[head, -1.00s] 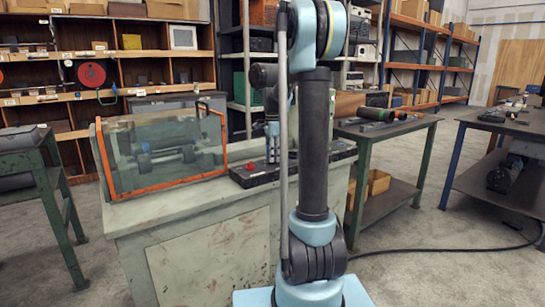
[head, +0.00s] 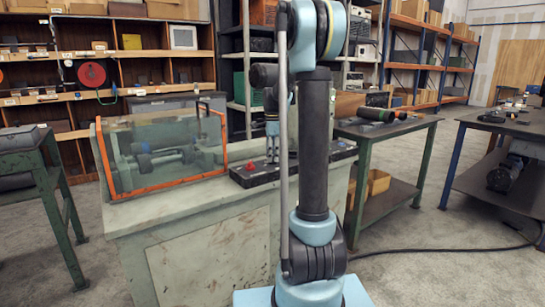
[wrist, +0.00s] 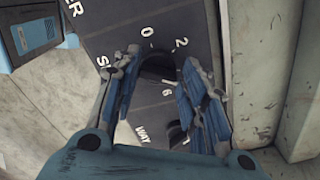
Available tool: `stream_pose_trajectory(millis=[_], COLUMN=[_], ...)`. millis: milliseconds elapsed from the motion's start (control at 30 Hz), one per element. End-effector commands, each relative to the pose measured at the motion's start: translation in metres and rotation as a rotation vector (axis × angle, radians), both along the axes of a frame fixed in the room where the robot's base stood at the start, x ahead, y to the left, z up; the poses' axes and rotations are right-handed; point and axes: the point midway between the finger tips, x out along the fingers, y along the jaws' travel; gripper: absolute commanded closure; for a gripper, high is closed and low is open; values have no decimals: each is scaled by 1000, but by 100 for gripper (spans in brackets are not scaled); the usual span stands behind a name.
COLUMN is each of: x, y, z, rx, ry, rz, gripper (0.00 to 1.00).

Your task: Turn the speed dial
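The speed dial (wrist: 160,66) is a dark round knob on a dark panel (wrist: 112,25), in the wrist view. White figures 0, 2 and 6 are printed around it. My gripper (wrist: 160,58) is over the panel with its blue-padded fingers apart, one on each side of the dial. I cannot tell whether the pads touch it. In the head view the dial is not visible. There my gripper (head: 272,150) points down at the dark control panel (head: 250,176) on the bench, partly hidden behind my arm.
A red button (head: 249,167) is on the panel's left part. A clear guard with an orange frame (head: 165,155) stands left of it on the bench (head: 190,215). A green-legged table (head: 400,130) holding dark cylinders stands to the right.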

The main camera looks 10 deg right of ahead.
Motion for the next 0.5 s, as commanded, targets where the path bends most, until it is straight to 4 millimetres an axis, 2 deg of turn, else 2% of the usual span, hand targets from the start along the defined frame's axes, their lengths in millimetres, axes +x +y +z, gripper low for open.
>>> stream_pose_trajectory(millis=[367,500], x=[-1,-1], y=[-1,-2], z=[0,6], rx=[-3,-3], ry=[2,2], rz=[-1,-1], gripper=[45,45])
